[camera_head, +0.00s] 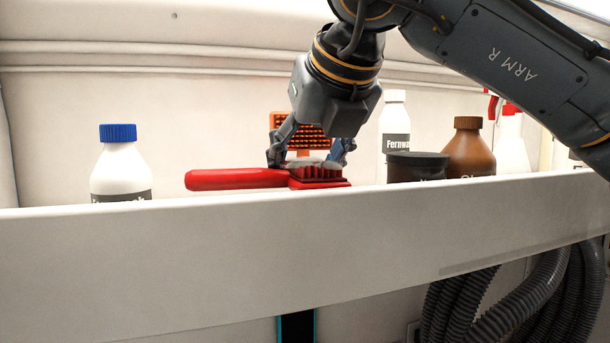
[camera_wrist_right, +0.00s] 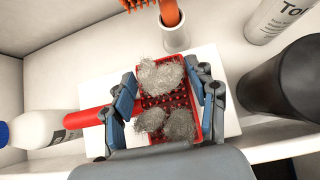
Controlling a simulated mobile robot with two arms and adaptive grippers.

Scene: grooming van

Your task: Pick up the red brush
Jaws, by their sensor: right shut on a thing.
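The red brush (camera_head: 237,179) lies on the shelf behind its white front board, with its handle pointing left and its bristle head at the right. In the right wrist view the red brush (camera_wrist_right: 151,127) has clumps of grey hair (camera_wrist_right: 162,75) on its bristles. My right gripper (camera_head: 309,160) reaches down from above, and its fingers are shut on the sides of the brush head. In the right wrist view the fingers of my right gripper (camera_wrist_right: 168,100) stand on both sides of the head. My left gripper is not in view.
An orange brush (camera_head: 300,137) stands upright behind the red brush. A white bottle with a blue cap (camera_head: 119,172) is at the left. A dark jar (camera_head: 416,166), a brown bottle (camera_head: 469,152) and white bottles stand at the right. The shelf's front board (camera_head: 300,235) rises in front.

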